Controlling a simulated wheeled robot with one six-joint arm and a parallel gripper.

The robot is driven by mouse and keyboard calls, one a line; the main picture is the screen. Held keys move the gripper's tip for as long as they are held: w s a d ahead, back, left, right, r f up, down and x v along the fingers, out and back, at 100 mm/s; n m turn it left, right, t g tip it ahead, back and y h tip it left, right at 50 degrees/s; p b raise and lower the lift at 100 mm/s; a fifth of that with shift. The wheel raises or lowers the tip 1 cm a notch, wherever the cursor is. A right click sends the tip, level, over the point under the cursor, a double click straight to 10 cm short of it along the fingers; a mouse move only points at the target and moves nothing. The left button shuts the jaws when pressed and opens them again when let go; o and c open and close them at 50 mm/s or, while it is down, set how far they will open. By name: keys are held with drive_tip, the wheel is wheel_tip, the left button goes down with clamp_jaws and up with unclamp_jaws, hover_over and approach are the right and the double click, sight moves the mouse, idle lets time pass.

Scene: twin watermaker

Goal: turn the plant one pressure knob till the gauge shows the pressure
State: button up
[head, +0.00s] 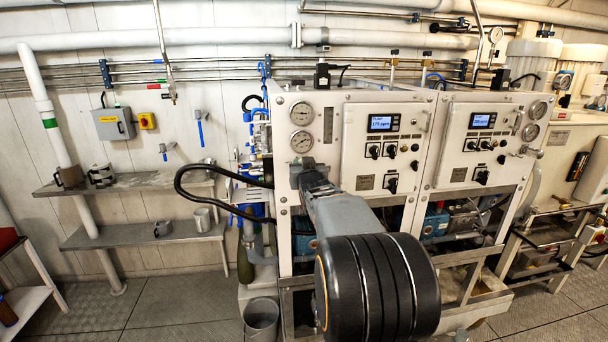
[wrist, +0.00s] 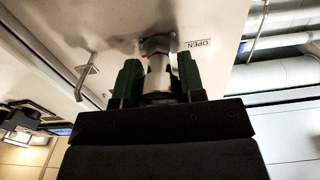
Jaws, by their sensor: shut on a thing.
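The plant one panel (head: 345,95) is the left white cabinet in the head view. Two round gauges (head: 301,113) (head: 301,141) sit one above the other at its upper left; their needles are too small to read. My gripper (wrist: 158,75) reaches the panel below the lower gauge. In the wrist view its green fingers are shut on the metal pressure knob (wrist: 156,47), one on each side. An OPEN label (wrist: 198,43) is beside the knob. In the head view my arm and gripper hide the knob.
A second similar panel (head: 490,115) with its own gauges (head: 538,110) adjoins on the right. A small metal handle (wrist: 87,70) sticks out left of the knob in the wrist view. Shelves with mugs (head: 140,182) line the left wall. A bucket (head: 261,320) stands on the floor.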

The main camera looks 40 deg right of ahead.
drive_tip(key=m, duration=0.5)
drive_tip(key=shift+m+b, duration=0.3)
drive_tip(key=shift+m, duration=0.1)
drive_tip(key=m, duration=0.5)
drive_tip(key=shift+p, duration=0.3)
drive_tip(key=m, duration=0.5)
drive_tip(key=shift+m+p, duration=0.4)
drive_tip(key=m, duration=0.5)
drive_tip(key=shift+f+p, duration=0.1)
drive_tip(key=shift+p, duration=0.25)
drive_tip(key=shift+m, duration=0.5)
drive_tip(key=o, duration=0.9)
drive_tip(key=b+v, duration=0.2)
drive_tip(key=v, duration=1.1)
drive_tip(key=shift+s+a, duration=0.15)
drive_tip(key=shift+s, duration=0.25)
